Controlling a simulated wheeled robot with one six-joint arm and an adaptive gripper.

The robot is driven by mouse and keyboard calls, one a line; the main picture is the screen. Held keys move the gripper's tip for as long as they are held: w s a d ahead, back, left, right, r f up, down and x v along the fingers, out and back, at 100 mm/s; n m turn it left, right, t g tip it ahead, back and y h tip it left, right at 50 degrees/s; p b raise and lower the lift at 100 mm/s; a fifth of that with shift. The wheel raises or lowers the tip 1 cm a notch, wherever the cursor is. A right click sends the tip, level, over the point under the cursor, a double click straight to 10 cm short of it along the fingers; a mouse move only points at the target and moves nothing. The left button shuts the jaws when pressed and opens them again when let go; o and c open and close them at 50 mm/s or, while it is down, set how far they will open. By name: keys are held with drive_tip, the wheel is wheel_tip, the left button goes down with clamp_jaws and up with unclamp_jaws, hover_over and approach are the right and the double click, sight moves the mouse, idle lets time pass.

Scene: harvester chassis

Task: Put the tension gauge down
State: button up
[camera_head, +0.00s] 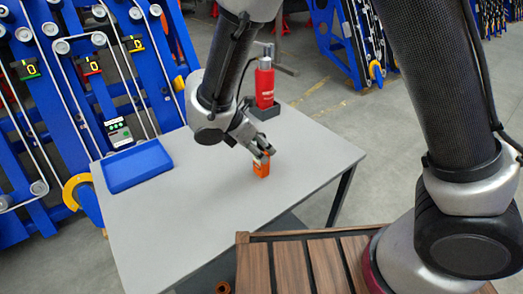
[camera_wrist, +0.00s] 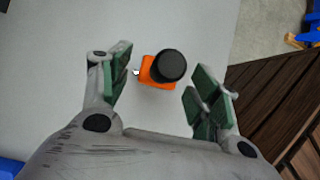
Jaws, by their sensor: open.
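The tension gauge, which I take to be the small orange block (camera_head: 261,170) with a round black top, stands on the grey table (camera_head: 210,215) toward its right side. In the wrist view the orange body (camera_wrist: 154,80) lies between the fingers, with its black top covering part of it. My gripper (camera_head: 262,154) is directly above and around it. In the wrist view my gripper (camera_wrist: 160,68) is open, with visible gaps between the green-padded fingers and the gauge on both sides.
A red bottle (camera_head: 265,86) stands in a black holder (camera_head: 265,111) at the table's back. A blue tray (camera_head: 138,166) lies at the left. The middle and front of the table are clear.

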drive_tip(key=v, duration=0.9)
drive_tip(key=w+d+r+m+g+y, duration=0.1)
drive_tip(key=d+r+m, duration=0.4)
drive_tip(key=d, duration=0.5)
drive_tip(key=w+d+r+m+g+y, duration=0.1)
drive_tip(key=d+r+m, duration=0.4)
drive_tip(key=d, duration=0.5)
drive_tip(key=s+d+r+m+t+y, duration=0.1)
drive_tip(key=s+d+r+m, duration=0.1)
drive_tip(key=s+d+m, duration=0.5)
drive_tip(key=s+d+r+m+t+y, duration=0.1)
drive_tip(key=s+d+r+m+y, duration=0.1)
drive_tip(key=s+d+m, duration=0.5)
drive_tip(key=s+d, duration=0.1)
drive_tip(key=d, duration=0.3)
drive_tip(key=shift+r+m+t, duration=0.4)
